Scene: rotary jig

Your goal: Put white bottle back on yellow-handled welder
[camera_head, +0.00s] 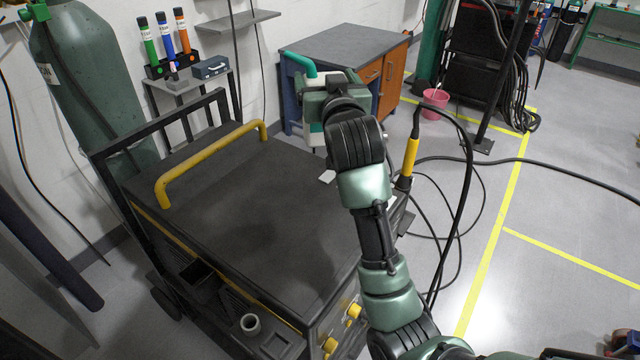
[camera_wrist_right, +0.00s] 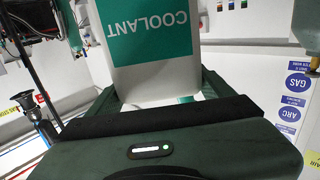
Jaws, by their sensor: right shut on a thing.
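The white bottle has a teal label reading COOLANT. In the right wrist view the bottle (camera_wrist_right: 160,82) sits between the fingers of my right gripper (camera_wrist_right: 158,92), its label upside down. In the head view my right gripper (camera_head: 328,100) is shut on the bottle and hides most of it; a white side (camera_head: 314,133) and a teal top part (camera_head: 298,63) show. The dark welder (camera_head: 245,215) with the yellow handle (camera_head: 212,162) stands below and left. The bottle appears over or just past the welder's far right edge; I cannot tell its height. My left gripper is out of view.
A blue and orange cabinet (camera_head: 345,47) stands behind the bottle. A green gas cylinder (camera_head: 88,90) is at the back left, near a small stand with coloured tubes (camera_head: 165,40). Black cables (camera_head: 463,190) hang and lie on the right. The welder's flat top is largely clear.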

